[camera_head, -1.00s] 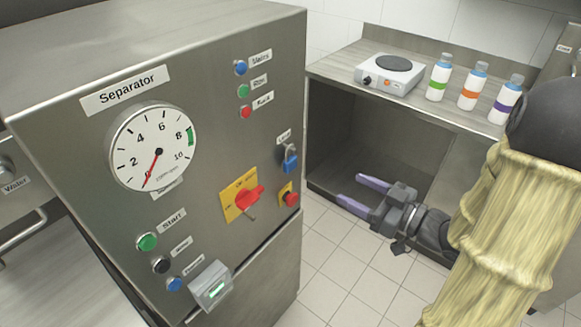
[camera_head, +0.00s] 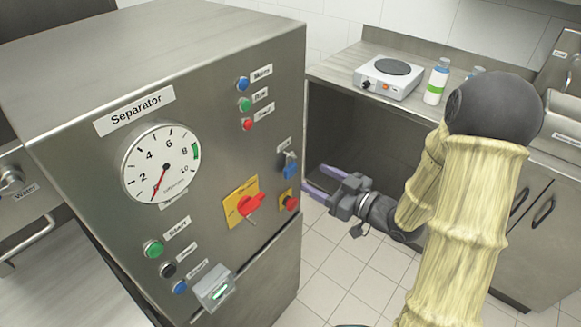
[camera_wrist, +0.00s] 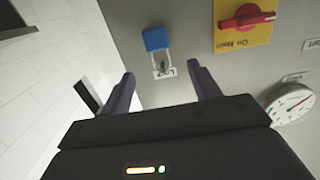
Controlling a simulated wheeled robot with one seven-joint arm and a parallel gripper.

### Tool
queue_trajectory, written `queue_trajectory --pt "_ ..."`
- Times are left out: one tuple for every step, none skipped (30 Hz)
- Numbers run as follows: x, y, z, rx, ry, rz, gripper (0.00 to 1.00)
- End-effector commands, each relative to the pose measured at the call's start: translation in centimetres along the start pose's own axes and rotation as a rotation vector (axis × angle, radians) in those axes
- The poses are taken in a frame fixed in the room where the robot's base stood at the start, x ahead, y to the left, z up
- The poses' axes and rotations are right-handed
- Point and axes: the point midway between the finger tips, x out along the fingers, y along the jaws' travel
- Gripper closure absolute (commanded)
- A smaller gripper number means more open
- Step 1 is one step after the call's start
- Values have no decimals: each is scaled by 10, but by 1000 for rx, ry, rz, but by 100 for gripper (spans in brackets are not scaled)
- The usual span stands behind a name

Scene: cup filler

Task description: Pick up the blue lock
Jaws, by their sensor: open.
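The blue lock (camera_head: 291,170) hangs on the front of the separator panel near its right edge, beside a small label. In the wrist view the blue lock (camera_wrist: 156,39) hangs by its shackle from a small fitting, ahead of the fingers. My gripper (camera_head: 315,182) is open and empty, its purple fingers pointing at the panel near the lock. In the wrist view my gripper (camera_wrist: 160,76) has its two fingertips apart, with the lock beyond them and roughly between them. The fingers do not appear to touch the lock.
A red rotary switch (camera_head: 247,203) on a yellow plate and a red button (camera_head: 290,203) are close to the lock. The gauge (camera_head: 160,163) is further left. A counter with a hot plate (camera_head: 389,76) and a bottle (camera_head: 436,82) stands behind my arm.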

Motion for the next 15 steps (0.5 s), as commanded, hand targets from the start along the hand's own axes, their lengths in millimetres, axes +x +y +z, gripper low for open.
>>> queue_trajectory --pt "10 -2 -1 0 0 -5 38" --pt "14 -1 -1 0 1 -4 38" --pt "20 -1 -1 -1 1 -5 38" --pt "23 -1 -1 0 1 -3 38" --pt "25 0 -1 0 1 -2 38" --pt "28 0 0 0 0 -2 38" --pt "29 0 0 1 0 -1 38" --pt "29 0 0 1 0 -1 38" --pt "30 0 0 0 0 0 38" --pt "30 0 0 0 0 -1 38" --pt "30 -1 0 0 0 -1 38" --pt "30 -1 0 0 0 -2 38" --pt "30 -1 0 0 0 -3 38" --pt "30 -1 0 0 0 -3 38" --pt "30 -2 0 0 0 -3 38"
